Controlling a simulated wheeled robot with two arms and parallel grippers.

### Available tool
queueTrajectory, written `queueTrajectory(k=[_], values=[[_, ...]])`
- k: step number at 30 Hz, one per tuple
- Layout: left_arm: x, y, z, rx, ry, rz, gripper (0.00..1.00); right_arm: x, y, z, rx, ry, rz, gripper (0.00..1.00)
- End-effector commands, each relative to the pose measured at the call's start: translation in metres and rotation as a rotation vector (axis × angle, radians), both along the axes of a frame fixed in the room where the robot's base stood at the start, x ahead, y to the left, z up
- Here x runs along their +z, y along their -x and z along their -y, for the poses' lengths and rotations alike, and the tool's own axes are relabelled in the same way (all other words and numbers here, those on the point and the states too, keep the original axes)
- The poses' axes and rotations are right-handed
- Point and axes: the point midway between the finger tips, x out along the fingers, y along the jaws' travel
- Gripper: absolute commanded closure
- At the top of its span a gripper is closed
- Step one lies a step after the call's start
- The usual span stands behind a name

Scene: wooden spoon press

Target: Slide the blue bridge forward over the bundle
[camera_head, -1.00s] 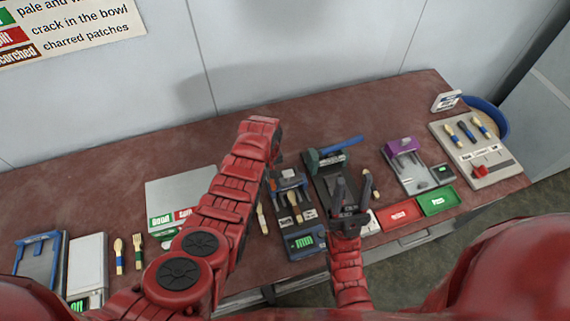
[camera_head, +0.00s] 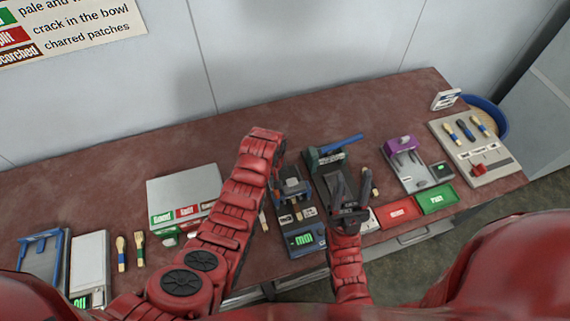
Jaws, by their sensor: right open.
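A blue bridge-like frame (camera_head: 40,237) spans a grey tray at the far left of the table. Blue uprights (camera_head: 291,188) also show on a dark device in the middle, with a green-lit display (camera_head: 304,240); I cannot tell which one is the task's bridge. I cannot make out a bundle clearly. My left arm reaches over the table, its end beside the middle device; its fingers are hidden or too small to read. My right gripper (camera_head: 352,188) is open, fingers pointing up in the picture, in front of the dark press with a blue handle (camera_head: 342,144).
A pale sorting box (camera_head: 184,183) stands behind my left arm. A purple-topped device (camera_head: 400,145), a red tray (camera_head: 398,211), a green tray (camera_head: 437,198) and a sample board (camera_head: 475,150) fill the right side. The table's back strip is clear.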

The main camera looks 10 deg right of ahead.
Motion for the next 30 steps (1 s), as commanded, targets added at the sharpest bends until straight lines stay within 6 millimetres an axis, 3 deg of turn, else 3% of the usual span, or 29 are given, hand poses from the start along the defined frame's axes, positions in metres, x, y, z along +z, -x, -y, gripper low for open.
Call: queueTrajectory(k=[17,30], values=[[0.0,-0.01,-0.002,0.0,-0.001,-0.001,1.0,-0.013,0.0,0.0,0.0,0.0,0.0,0.52],[0.035,-0.011,-0.002,0.0,0.001,0.001,1.0,0.0,0.0,0.0,0.0,0.0,0.0,0.52]])
